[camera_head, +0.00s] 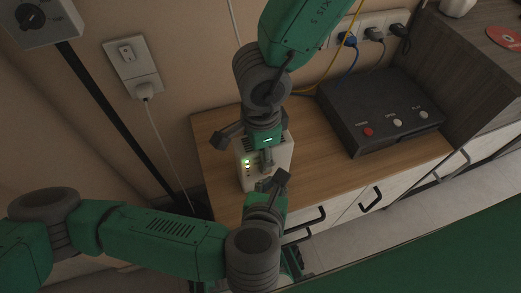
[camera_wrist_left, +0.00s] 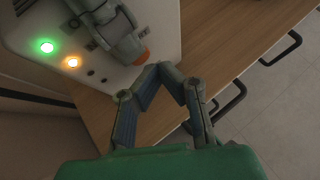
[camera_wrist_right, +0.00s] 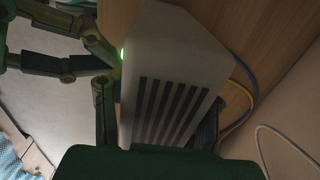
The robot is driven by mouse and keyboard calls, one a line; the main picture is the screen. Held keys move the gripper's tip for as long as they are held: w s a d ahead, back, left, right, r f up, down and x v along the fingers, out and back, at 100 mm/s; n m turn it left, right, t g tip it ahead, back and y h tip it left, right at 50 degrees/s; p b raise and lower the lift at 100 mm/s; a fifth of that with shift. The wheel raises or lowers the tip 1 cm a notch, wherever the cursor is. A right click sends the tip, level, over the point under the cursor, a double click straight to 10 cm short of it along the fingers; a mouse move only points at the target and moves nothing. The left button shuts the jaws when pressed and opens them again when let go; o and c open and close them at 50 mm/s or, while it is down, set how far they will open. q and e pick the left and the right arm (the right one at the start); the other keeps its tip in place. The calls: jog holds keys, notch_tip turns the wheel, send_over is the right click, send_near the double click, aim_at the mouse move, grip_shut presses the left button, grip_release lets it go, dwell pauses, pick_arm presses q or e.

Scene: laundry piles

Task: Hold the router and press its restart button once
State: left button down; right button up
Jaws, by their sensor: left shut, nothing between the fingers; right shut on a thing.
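The router (camera_head: 249,178) is a white box standing upright on the wooden cabinet top, with green and amber lights on its front. My right gripper (camera_head: 262,150) is shut on it, with a finger across the front face. In the right wrist view the router (camera_wrist_right: 175,80) shows dark vent slots and a green glow at its edge. My left gripper (camera_head: 277,181) is shut and empty, close to the router's front. In the left wrist view its tips (camera_wrist_left: 167,68) are beside an orange spot (camera_wrist_left: 143,59) by the right finger; I cannot tell whether this is the button or whether they touch.
A black box (camera_head: 378,105) with red and white buttons stands to the right on the cabinet top (camera_head: 320,165). Sockets with blue and yellow cables (camera_head: 347,40) are behind it. Drawer handles (camera_head: 371,199) stick out in front. A grey cabinet (camera_head: 465,65) closes the right side.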

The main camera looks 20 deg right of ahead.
pick_arm(q)
jog(key=shift+s, duration=0.1)
jog(key=s, duration=0.5)
jog(key=shift+s+d, duration=0.15)
jog(key=shift+s, duration=0.25)
dwell(0.7)
pick_arm(e)
jog(key=o, duration=1.5)
notch_tip(320, 180, up, 12)
jog(key=shift+d+f, duration=0.1)
